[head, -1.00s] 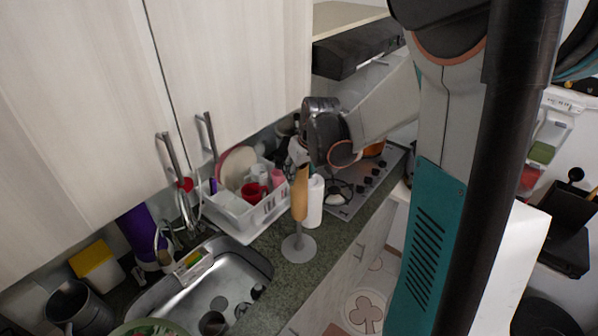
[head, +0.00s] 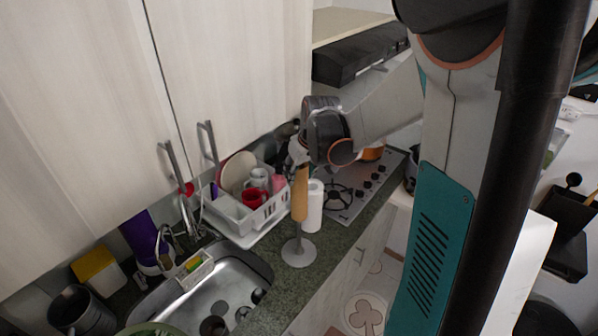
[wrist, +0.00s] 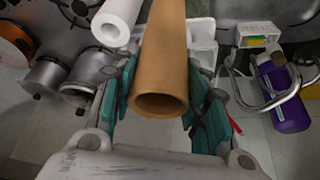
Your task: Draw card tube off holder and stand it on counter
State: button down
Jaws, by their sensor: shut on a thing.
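The brown card tube (head: 300,196) is upright in the head view, with its lower end well above the round grey base of the holder (head: 298,253). A thin grey post shows between them. I cannot tell whether the post's top is still inside the tube. My gripper (head: 300,160) is shut on the tube's upper part. In the wrist view the teal fingers (wrist: 160,80) press on both sides of the tube (wrist: 162,50), and its open end faces the camera with a dark inside.
A white roll (head: 313,208) stands right beside the tube, close to the hob (head: 345,195). A white dish rack (head: 240,220) with red cups is to the left. The sink (head: 225,285) lies front left. Bare green counter (head: 283,287) shows around the base.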

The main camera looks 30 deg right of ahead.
notch_tip(320, 180, up, 7)
jog(key=p, duration=0.4)
jog(key=shift+r+p, duration=0.15)
jog(key=shift+p, duration=0.2)
dwell(2.5)
notch_tip(320, 180, up, 4)
jog(key=shift+f+p, duration=0.1)
jog(key=shift+p, duration=1)
jog(key=shift+f, duration=0.15)
